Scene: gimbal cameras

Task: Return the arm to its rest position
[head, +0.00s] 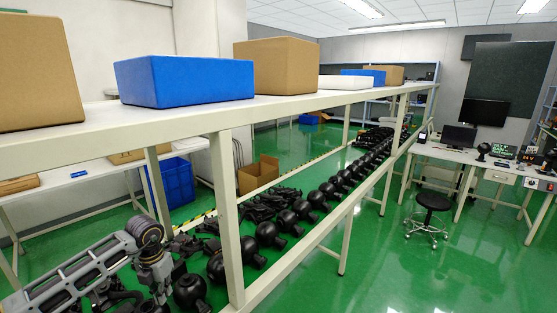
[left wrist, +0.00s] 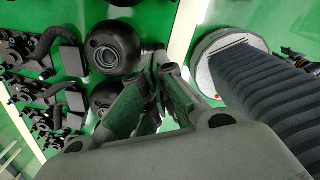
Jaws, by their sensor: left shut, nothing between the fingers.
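My left arm (head: 75,268) comes in at the lower left of the head view, bends at a grey joint and drops toward the black parts on the lower shelf. My left gripper (head: 160,292) is at the lower end, low in the picture and partly hard to make out against the dark parts. In the left wrist view the gripper (left wrist: 165,105) has its fingers shut with nothing between them. A round black part (left wrist: 116,48) lies just beyond the fingers there. My right arm and gripper are not in view.
A long white rack (head: 228,215) runs away from me, its post close right of my left arm. Its top holds a blue box (head: 185,80) and brown boxes (head: 277,65). Rows of black round parts (head: 270,235) fill below. Green floor (head: 400,265) is open at right, with a stool (head: 431,203).

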